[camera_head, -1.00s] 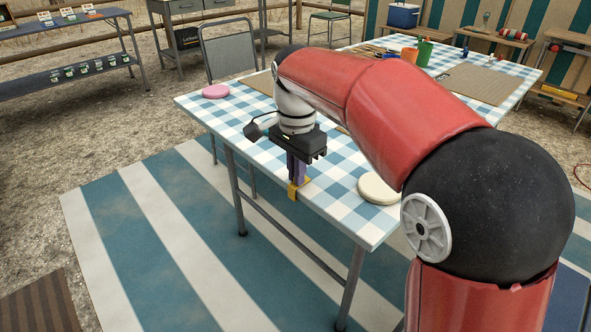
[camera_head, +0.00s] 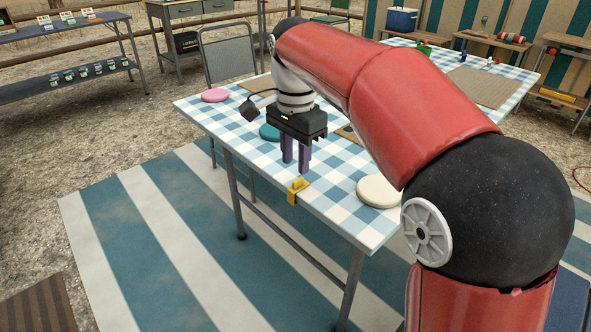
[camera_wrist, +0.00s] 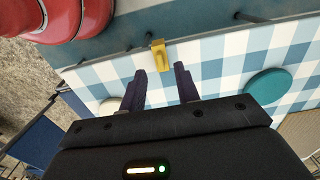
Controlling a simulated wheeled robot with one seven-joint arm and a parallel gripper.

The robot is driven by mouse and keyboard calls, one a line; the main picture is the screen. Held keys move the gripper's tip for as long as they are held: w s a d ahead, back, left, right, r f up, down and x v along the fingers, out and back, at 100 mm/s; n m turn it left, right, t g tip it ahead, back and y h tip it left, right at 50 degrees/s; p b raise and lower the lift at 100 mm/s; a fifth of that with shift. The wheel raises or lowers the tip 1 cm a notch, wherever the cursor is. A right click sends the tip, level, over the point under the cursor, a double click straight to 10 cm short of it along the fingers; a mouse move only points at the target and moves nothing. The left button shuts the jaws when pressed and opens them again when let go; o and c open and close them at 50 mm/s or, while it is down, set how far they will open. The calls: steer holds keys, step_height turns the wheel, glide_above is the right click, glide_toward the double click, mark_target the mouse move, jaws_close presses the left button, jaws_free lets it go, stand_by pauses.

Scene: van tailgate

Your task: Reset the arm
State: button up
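My gripper (camera_head: 296,157) is open and empty above the near edge of the checked table (camera_head: 228,122), its two purple fingers pointing down and apart. In the wrist view my gripper (camera_wrist: 160,82) also shows nothing between its fingers. A yellow clip (camera_head: 297,191) sits on the table's near edge, just below and in front of the fingers, apart from them. The clip also shows in the wrist view (camera_wrist: 159,55), beyond the fingertips.
On the table are a pink disc (camera_head: 215,95), a teal disc (camera_head: 269,131) and a cream disc (camera_head: 378,191). A grey chair (camera_head: 229,55) stands behind it. A brown mat (camera_head: 482,87) lies at the far right. The striped rug (camera_head: 150,240) in front is clear.

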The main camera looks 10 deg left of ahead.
step_height(320, 180, up, 2)
steer(key=shift+r, duration=0.2)
steer(key=shift+d+r, duration=0.2)
steer(key=shift+r, duration=0.15)
steer(key=s+d+n+t, duration=0.15)
steer(key=s+d, duration=0.25)
steer(key=d, duration=0.4)
steer(key=s+d+f+n+t, duration=0.2)
steer(key=s+d+f, duration=0.3)
steer(key=s, duration=0.3)
steer(key=s+d+f+n+t, duration=0.2)
steer(key=s+d+f+n, duration=0.2)
steer(key=s+d, duration=0.4)
steer(key=shift+d+f, duration=0.15)
steer(key=shift+f, duration=0.75)
